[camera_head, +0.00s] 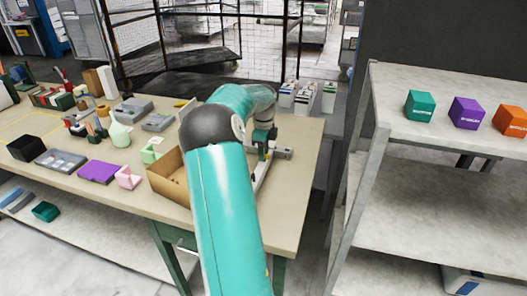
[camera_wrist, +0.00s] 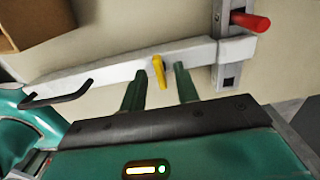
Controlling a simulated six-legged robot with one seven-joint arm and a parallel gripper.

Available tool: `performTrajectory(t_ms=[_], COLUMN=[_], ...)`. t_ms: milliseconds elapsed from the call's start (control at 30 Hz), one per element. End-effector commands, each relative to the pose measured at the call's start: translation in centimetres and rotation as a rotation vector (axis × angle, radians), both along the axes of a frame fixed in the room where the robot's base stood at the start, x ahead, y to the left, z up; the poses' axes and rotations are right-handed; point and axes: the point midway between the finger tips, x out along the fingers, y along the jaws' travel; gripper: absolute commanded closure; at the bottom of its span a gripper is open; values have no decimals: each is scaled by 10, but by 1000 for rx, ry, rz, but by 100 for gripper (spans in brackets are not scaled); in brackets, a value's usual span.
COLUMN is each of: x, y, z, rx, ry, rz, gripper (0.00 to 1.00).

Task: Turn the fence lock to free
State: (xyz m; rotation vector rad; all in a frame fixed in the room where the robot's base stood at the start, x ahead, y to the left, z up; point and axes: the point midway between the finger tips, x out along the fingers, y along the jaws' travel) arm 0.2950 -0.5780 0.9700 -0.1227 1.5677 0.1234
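In the wrist view a small yellow lever (camera_wrist: 159,72), apparently the fence lock, sits on a pale grey fence bar (camera_wrist: 110,75). It stands nearly upright in the picture, slightly tilted. My gripper (camera_wrist: 160,80) is open, its two green fingers apart, one on each side of the lever's lower end. Neither finger clearly touches it. A red handle (camera_wrist: 250,22) sits on a slotted grey rail (camera_wrist: 229,72) at the right end of the bar. In the head view my gripper (camera_head: 264,136) is over the fixture on the bench (camera_head: 300,180); my arm hides much of it, and the lever does not show.
An open cardboard box (camera_head: 168,180) stands left of my arm; its corner shows in the wrist view (camera_wrist: 35,20). A black curved handle (camera_wrist: 58,95) lies along the bar's left part. A shelf rack (camera_head: 440,150) with coloured boxes stands right. The bench's right edge is clear.

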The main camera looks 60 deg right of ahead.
Motion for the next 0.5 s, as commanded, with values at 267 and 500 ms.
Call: performTrajectory(t_ms=[267, 500], x=[0, 0], y=[0, 0], z=[0, 0], rx=[0, 0], ry=[0, 0], rz=[0, 0], gripper=[79, 100])
